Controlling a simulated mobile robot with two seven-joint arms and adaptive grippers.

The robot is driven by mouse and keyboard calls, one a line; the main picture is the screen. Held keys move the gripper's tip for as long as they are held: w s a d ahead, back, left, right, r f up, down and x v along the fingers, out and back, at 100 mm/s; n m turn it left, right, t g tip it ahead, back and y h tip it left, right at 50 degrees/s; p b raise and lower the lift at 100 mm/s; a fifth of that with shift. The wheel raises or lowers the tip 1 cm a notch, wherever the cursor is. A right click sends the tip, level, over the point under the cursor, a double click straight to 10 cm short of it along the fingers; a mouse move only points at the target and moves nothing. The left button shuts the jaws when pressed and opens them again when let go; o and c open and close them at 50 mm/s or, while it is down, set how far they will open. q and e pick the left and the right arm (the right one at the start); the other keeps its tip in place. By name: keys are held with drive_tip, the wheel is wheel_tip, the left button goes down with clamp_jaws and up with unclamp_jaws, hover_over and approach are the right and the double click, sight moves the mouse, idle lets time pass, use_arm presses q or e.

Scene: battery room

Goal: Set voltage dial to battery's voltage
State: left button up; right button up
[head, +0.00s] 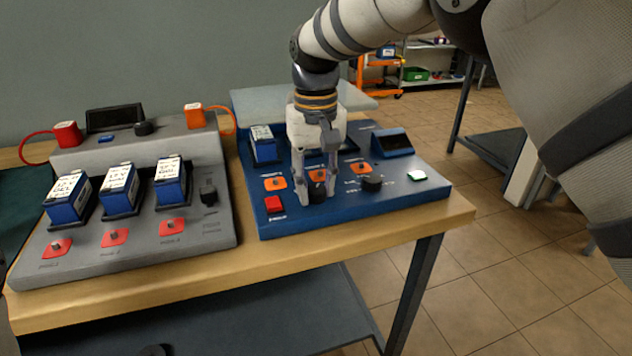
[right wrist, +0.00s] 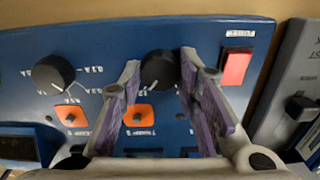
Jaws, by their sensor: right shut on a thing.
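The blue charger panel (head: 400,196) stands on the table. My right gripper (head: 318,195) reaches down over it and is shut on a black dial (right wrist: 158,70), one finger on each side of its rim. A short white pointer mark shows on this dial; its scale is mostly hidden by the fingers. A second black dial (head: 372,183) beside it is free; in the right wrist view this second dial (right wrist: 53,74) has ampere markings. A blue battery with a white label (head: 263,145) sits at the panel's back left; its label is too small to read. My left gripper is out of view.
A red button (head: 274,204) and orange toggle switches (head: 275,183) lie close to the gripper. A white-green button (head: 417,176) is at the right. A grey charger (head: 140,245) with three blue batteries stands left. The table's front edge (head: 350,235) is near.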

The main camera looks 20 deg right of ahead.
sight(316, 189)
idle(0.5)
drive_tip(key=o, duration=1.2)
wheel_tip(316, 189, up, 12)
